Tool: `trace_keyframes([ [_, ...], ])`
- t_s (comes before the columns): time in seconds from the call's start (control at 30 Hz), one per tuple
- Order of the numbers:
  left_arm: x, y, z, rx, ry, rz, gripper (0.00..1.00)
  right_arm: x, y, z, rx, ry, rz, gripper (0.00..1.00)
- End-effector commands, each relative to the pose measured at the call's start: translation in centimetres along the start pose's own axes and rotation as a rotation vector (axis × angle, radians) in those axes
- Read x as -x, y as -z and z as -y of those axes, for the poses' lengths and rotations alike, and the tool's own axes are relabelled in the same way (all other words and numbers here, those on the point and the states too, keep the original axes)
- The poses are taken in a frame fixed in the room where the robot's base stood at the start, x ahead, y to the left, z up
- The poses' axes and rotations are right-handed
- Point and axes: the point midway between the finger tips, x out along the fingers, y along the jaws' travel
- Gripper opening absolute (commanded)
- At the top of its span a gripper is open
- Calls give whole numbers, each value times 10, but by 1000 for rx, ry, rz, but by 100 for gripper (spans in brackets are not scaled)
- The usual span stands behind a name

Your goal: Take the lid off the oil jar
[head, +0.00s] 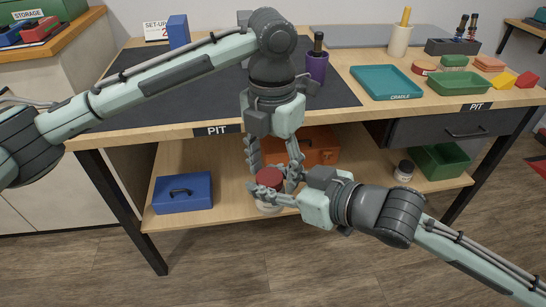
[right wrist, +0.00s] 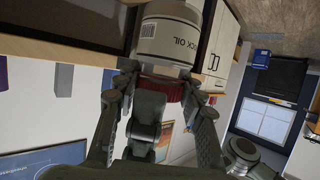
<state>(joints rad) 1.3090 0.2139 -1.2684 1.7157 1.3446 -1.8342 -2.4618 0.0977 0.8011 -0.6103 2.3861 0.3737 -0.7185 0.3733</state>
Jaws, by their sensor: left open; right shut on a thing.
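The oil jar (right wrist: 168,38), white with a barcode and "OIL" lettering, shows in the right wrist view. Its red lid (head: 269,177) is on it in the head view, with the pale jar bottom (head: 268,208) just below the fingers. My right gripper (head: 268,191) is shut on the jar close under the lid, at the front edge of the lower shelf. My left gripper (head: 272,160) points down from above, open, its fingers on either side above the lid. Whether they touch the lid cannot be told. The fingers hide part of the jar.
The bench top above carries a teal cradle tray (head: 386,83), a green tray (head: 459,84) and a purple cup (head: 317,67).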

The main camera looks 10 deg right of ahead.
Motion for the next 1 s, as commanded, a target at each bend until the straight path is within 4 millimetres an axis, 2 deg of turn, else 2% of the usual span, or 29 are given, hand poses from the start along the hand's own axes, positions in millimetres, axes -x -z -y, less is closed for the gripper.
trace_keyframes([
  [0.2, 0, 0, 0, 0, 0, 0, 58, 0, 1, 0, 0, 0, -1, 0],
  [0.23, 0, 0, 0, 0, 0, 0, 55, 0, 1, 0, 0, 0, -1, 0],
  [0.63, 0, 0, 2, -3, 4, 1, 6, 0, 1, 0, 0, 0, -3, 0],
  [0.67, 0, 0, 2, -4, 5, 1, 43, 0, 1, 0, 0, 0, -3, 0],
  [0.8, 0, 0, 2, -4, 4, 2, 60, 0, 1, 0, 0, 0, -3, 0],
  [1.0, 0, 0, 1, -1, 2, 1, 61, 0, 1, 0, 0, 0, -2, 0],
])
